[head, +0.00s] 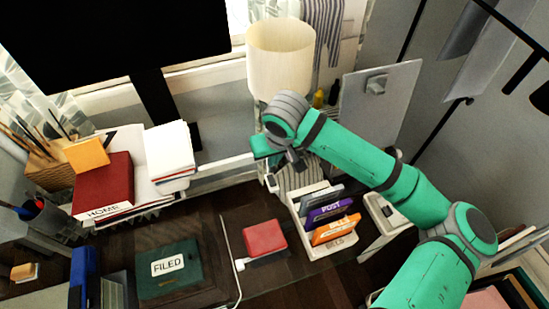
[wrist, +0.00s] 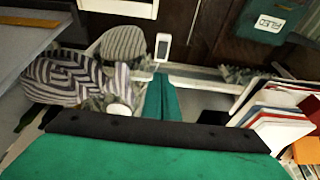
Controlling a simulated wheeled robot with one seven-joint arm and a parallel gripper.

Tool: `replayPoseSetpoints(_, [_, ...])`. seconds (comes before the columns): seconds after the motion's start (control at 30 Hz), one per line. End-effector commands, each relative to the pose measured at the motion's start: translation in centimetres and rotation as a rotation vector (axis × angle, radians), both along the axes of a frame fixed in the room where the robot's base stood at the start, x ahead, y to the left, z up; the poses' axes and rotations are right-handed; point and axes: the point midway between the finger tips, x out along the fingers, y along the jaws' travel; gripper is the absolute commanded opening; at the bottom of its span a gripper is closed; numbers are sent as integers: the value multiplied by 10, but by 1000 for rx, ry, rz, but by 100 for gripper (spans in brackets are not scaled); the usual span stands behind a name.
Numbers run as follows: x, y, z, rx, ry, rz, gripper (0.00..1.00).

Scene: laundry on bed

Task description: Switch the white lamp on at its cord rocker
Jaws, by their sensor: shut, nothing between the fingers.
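The lamp (head: 281,62) has a cream-white cylindrical shade and stands at the back, behind my gripper; its lower part is hidden by my arm. A small white piece with a grey face (wrist: 162,47) shows just beyond my fingertips in the wrist view; it may be the rocker, but I cannot be sure. A white cord (head: 231,250) with a small white block (head: 240,265) runs down the dark desk, left of the red box. My gripper (head: 259,148) is in front of the lamp. Its green fingers are together and empty in the wrist view (wrist: 161,82), apart from the white piece.
The dark desk (head: 205,222) holds a red box (head: 264,239), a green FILED box (head: 168,268) and a white sorter (head: 335,247) below my arm. A monitor (head: 115,40) and a paper stack (head: 169,152) stand left. Striped cloth (wrist: 60,80) lies near my gripper.

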Motion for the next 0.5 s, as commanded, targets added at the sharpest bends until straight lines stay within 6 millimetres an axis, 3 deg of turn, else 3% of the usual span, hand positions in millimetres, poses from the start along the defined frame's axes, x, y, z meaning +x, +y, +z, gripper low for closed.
replayPoseSetpoints(0.5, [18, 7, -88, 0, 2, 0, 0])
